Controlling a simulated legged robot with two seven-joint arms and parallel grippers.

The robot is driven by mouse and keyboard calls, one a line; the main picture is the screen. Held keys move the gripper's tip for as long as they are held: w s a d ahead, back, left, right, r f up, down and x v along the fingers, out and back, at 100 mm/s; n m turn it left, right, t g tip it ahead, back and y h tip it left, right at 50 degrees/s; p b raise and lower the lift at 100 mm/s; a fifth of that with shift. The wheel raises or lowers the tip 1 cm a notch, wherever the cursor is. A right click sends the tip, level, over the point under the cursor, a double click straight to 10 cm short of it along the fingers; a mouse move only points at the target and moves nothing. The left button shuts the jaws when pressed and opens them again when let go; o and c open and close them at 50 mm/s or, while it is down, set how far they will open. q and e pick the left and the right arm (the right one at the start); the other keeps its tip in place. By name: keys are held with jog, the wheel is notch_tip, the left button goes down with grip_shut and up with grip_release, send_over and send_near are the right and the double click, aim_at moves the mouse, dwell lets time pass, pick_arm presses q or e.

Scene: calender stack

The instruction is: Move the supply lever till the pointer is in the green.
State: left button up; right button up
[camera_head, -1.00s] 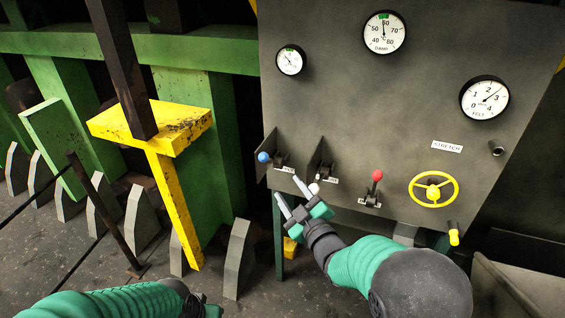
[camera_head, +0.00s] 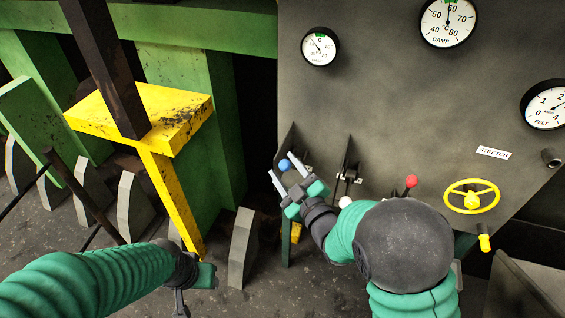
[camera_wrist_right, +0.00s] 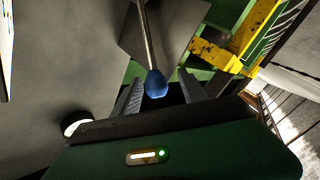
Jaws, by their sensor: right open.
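A lever with a blue knob (camera_head: 285,165) sticks out at the left of the grey panel (camera_head: 400,110); its label cannot be read. My right gripper (camera_head: 283,168) is open around the blue knob. In the right wrist view the blue knob (camera_wrist_right: 156,84) lies between the two open fingers, with a gap visible on each side. A small gauge (camera_head: 319,46) above has a green mark at its top; its pointer leans up-left. The DAMP gauge (camera_head: 447,20) points near 60; its top is cut off. My left gripper (camera_head: 183,298) is low at left, its fingers unclear.
A white-knobbed lever (camera_head: 345,202) and a red-knobbed lever (camera_head: 411,182) stand to the right. Further right are a yellow handwheel (camera_head: 471,196) and the FELT gauge (camera_head: 547,105). A yellow post (camera_head: 172,200) and green frame stand at left.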

jog(key=shift+s+d+r, duration=0.1)
jog(key=shift+s+d, duration=0.05)
jog(key=shift+d, duration=0.15)
jog(key=shift+c, duration=1.1)
jog(key=shift+w+d, duration=0.2)
jog(key=shift+d, duration=0.1)
jog(key=c, duration=0.5)
grip_shut()
jog(key=shift+s+a, duration=0.1)
jog(key=shift+a, duration=0.1)
jog(key=shift+f, duration=0.2)
